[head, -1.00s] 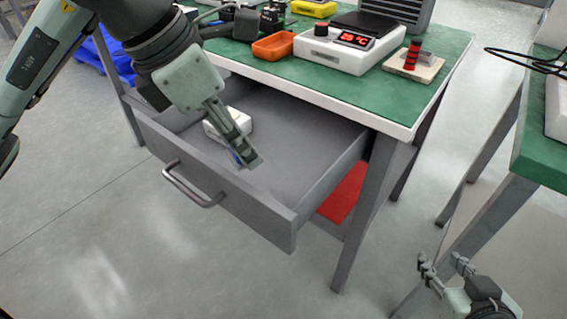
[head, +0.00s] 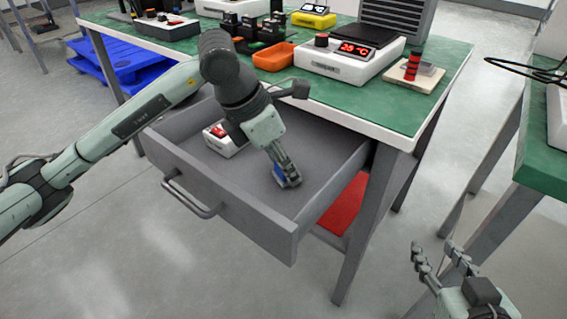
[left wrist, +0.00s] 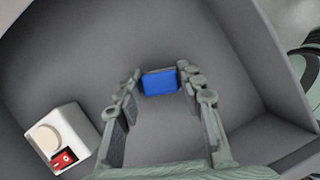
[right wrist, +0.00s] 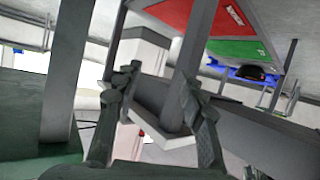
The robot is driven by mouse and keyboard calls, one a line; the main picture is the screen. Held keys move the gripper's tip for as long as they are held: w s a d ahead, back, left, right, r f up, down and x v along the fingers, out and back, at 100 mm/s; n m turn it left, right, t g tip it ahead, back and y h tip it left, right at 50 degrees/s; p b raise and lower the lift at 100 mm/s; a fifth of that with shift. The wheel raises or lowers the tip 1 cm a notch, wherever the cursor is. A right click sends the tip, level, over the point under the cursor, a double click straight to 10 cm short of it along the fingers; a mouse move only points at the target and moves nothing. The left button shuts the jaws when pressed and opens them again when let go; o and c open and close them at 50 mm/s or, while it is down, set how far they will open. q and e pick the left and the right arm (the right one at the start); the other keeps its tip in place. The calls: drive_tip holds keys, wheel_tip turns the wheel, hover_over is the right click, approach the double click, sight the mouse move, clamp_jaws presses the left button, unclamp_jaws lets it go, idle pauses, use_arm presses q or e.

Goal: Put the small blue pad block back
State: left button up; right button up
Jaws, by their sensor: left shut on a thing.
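The small blue pad block (left wrist: 160,82) is between the fingertips of my left gripper (left wrist: 160,84) in the left wrist view. In the head view my left gripper (head: 287,178) reaches down into the open grey drawer (head: 232,214), and a bit of the blue block (head: 279,172) shows at its fingers. The gripper is shut on the block. I cannot tell whether the block touches the drawer floor. My right gripper (head: 443,256) is open and empty at the lower right, away from the drawer; its spread fingers also show in the right wrist view (right wrist: 160,95).
A white box with a red switch (head: 222,138) lies in the drawer, left of my left gripper. The green bench top (head: 400,98) above holds an orange tray (head: 273,56), a white scale (head: 345,62) and a red post on a board (head: 411,68). The drawer's right part is clear.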

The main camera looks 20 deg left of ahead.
drive_tip(key=shift+r, duration=0.15)
use_arm(q)
drive_tip(key=o, duration=1.1)
use_arm(e)
drive_tip(key=shift+w+a+r, duration=0.2)
drive_tip(key=shift+a+r, duration=0.15)
drive_tip(key=shift+r, duration=0.1)
use_arm(q)
drive_tip(key=p+v, duration=0.1)
drive_tip(key=v, duration=1.1)
drive_tip(key=shift+d+r, duration=0.1)
drive_tip(key=shift+r, duration=0.05)
use_arm(e)
drive_tip(key=s+d+f+g+h, duration=0.2)
drive_tip(key=s+d+f+g, duration=0.1)
drive_tip(key=d+f, duration=0.2)
drive_tip(key=shift+s+d+f, duration=0.15)
drive_tip(key=shift+s+f, duration=0.15)
drive_tip(key=shift+f, duration=0.25)
